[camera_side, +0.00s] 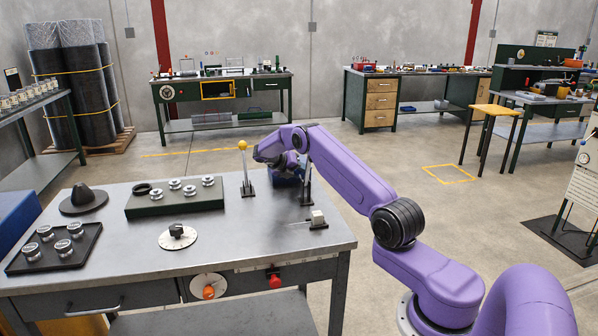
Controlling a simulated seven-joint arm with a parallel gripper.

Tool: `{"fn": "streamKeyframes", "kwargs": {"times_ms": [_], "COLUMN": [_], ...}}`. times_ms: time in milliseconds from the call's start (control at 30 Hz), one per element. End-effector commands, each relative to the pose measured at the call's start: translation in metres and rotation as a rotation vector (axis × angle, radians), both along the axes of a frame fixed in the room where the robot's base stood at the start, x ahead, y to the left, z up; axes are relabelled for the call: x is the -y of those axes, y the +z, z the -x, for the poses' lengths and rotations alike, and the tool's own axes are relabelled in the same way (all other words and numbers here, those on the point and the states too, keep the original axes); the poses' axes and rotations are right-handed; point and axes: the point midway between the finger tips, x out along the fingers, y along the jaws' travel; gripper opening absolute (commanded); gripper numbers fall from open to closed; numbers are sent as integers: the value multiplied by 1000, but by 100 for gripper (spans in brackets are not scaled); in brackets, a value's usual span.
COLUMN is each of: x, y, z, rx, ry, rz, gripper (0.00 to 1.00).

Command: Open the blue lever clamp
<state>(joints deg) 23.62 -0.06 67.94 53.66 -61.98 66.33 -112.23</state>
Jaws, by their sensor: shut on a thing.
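The blue lever clamp (288,182) stands near the back right of the metal workbench. Only a little of its blue body shows below my wrist; its lever is hidden. My gripper (284,172) is over the clamp, with its fingers mostly hidden by my purple wrist. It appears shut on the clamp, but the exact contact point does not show.
A yellow-knobbed upright lever (244,165) stands just left of my gripper, and a grey post (307,186) just right. A small block fixture (318,219) is nearer the right edge. A green block (175,203) with several metal parts lies left.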

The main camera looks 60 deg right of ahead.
Motion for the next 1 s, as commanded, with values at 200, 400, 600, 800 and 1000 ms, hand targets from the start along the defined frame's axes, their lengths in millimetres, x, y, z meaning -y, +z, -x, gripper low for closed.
{"fn": "streamKeyframes", "kwargs": {"times_ms": [200, 400, 600, 800, 1000], "x": [0, 0, -1, -14, -46], "y": [-1, -1, 0, 10, 33], "z": [-3, -2, -2, -6, -15], "rx": [8, 6, 5, 5, 7], "ry": [9, 8, 8, 9, 9], "rz": [0, 0, -1, 1, 0], "gripper": [0, 57, 57, 57, 57]}}
